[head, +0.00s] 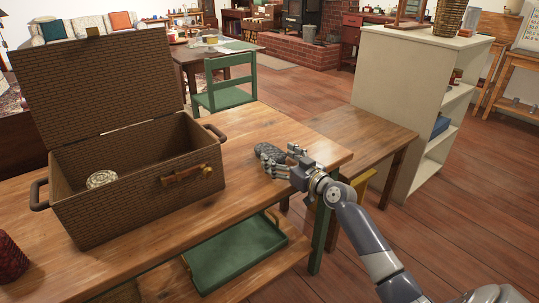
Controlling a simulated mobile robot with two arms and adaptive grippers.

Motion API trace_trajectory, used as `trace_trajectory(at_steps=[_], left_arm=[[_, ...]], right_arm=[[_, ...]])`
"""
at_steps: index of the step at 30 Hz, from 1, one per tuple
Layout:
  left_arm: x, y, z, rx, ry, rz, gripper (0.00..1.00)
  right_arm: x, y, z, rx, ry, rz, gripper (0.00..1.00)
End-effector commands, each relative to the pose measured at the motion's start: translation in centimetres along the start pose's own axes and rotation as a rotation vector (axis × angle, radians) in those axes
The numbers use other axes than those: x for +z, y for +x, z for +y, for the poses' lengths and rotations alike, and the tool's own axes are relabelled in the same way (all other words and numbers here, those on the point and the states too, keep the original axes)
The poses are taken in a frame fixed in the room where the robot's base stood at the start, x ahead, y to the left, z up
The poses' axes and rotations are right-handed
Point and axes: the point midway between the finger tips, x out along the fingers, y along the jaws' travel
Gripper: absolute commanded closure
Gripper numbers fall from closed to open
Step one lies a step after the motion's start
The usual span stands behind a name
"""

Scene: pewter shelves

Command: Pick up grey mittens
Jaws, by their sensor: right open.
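A dark grey knitted-looking bundle (268,151), which looks like the grey mittens, lies on the wooden table (210,200) near its right end. My right gripper (281,159) reaches in from the right, with its open fingers at the near right side of the bundle. The fingers partly hide it, and I cannot tell whether they touch it. My left gripper is not in view.
An open wicker basket (135,205) with a pale round item (101,179) inside stands left of the mittens. A green tray (235,250) rests on the lower shelf. A pale shelf unit (400,85) stands to the right. Table space between basket and mittens is clear.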

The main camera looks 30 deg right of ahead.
Motion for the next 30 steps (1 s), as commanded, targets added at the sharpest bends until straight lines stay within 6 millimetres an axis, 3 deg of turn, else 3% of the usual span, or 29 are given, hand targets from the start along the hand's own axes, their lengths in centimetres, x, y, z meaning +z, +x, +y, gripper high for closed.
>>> trace_trajectory(at_steps=[6,15,21,30], left_arm=[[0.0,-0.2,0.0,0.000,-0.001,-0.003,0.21],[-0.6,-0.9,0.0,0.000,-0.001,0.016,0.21],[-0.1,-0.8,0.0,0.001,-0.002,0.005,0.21],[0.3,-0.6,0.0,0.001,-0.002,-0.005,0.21]], right_arm=[[0.1,2.5,-0.1,0.000,0.002,0.001,0.25],[0.0,2.8,-0.1,0.000,0.000,0.000,0.25],[0.1,2.8,-0.1,0.000,0.000,0.000,0.70],[0.0,2.8,-0.1,0.000,0.000,0.001,0.73]])
